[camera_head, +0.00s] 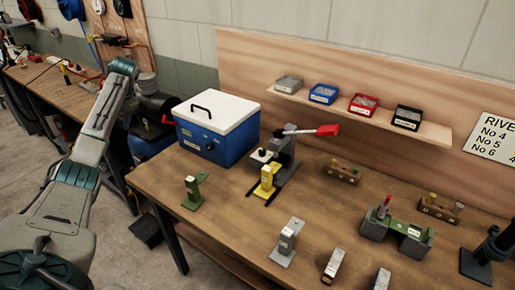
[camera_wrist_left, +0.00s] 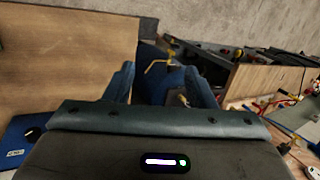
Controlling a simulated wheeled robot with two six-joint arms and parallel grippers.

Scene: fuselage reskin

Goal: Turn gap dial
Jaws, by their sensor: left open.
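My left gripper (camera_head: 113,41) is at the upper left, away from the main bench. In the left wrist view its two fingers (camera_wrist_left: 160,86) are apart with nothing held between them. A grey press with a red handle (camera_head: 327,130) stands on the bench, with a small black knob (camera_head: 264,154) low on its left side. A blue box with a white lid (camera_head: 217,125) has a dark round knob on its front, which also shows in the left wrist view (camera_wrist_left: 32,133). I cannot tell which knob is the gap dial. My right gripper is out of view.
Small green (camera_head: 192,193), yellow (camera_head: 267,182) and grey (camera_head: 286,241) tools stand on the wooden bench (camera_head: 236,221). A shelf behind holds several small bins. A green-and-grey fixture (camera_head: 397,230) and a black stand (camera_head: 489,257) are at right. Another cluttered bench is at far left.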

